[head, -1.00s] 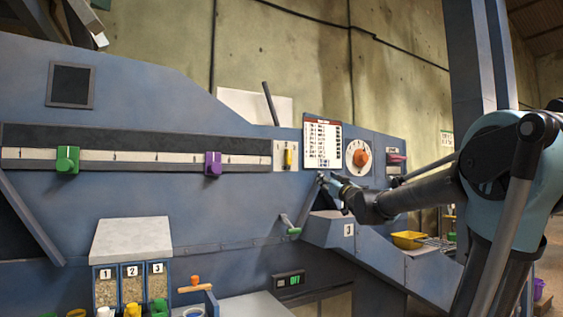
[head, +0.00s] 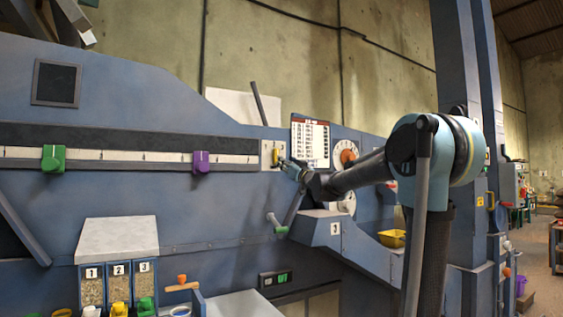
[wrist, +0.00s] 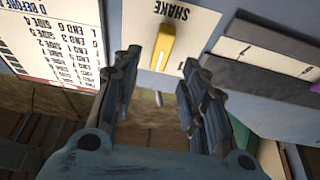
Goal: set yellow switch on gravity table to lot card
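The yellow switch (head: 276,156) sits on a pale plate on the blue machine panel. In the wrist view the yellow switch (wrist: 163,46) is upright, on a plate with the word SHAKE upside down. My gripper (wrist: 162,62) is open, its two fingers on either side of the switch's lower end in the picture; I cannot tell whether they touch it. In the head view my gripper (head: 290,168) is just below and right of the switch. A printed card (head: 310,142) with a red top edge is right of the switch; it shows upside down in the wrist view (wrist: 60,45).
A slotted scale with a green knob (head: 53,158) and a purple knob (head: 201,161) runs to the left. A grey rod (head: 259,103) rises above the panel.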

